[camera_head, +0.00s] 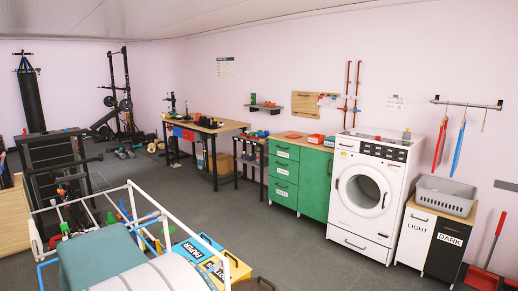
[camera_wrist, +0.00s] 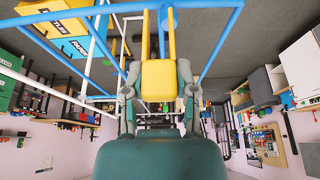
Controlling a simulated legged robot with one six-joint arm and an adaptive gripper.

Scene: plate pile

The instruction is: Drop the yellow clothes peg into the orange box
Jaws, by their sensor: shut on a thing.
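In the wrist view my gripper (camera_wrist: 158,88) has its two grey-green fingers closed on the sides of a yellow block-like thing, which I take as the yellow clothes peg (camera_wrist: 158,80). The peg is not clear in the head view, where my teal arm end shows at the lower left and the fingertips cannot be made out. I cannot pick out an orange box for certain. A yellow-orange bin (camera_head: 237,267) stands low in the head view, beside a blue bin marked PAPER (camera_head: 197,251).
A frame of white and blue pipes (camera_head: 135,187) stands close around my arm. A workbench (camera_head: 215,127), green drawers (camera_head: 284,173), a washing machine (camera_head: 362,198) and a laundry cabinet (camera_head: 417,237) line the right wall. The grey floor (camera_head: 300,247) between is open.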

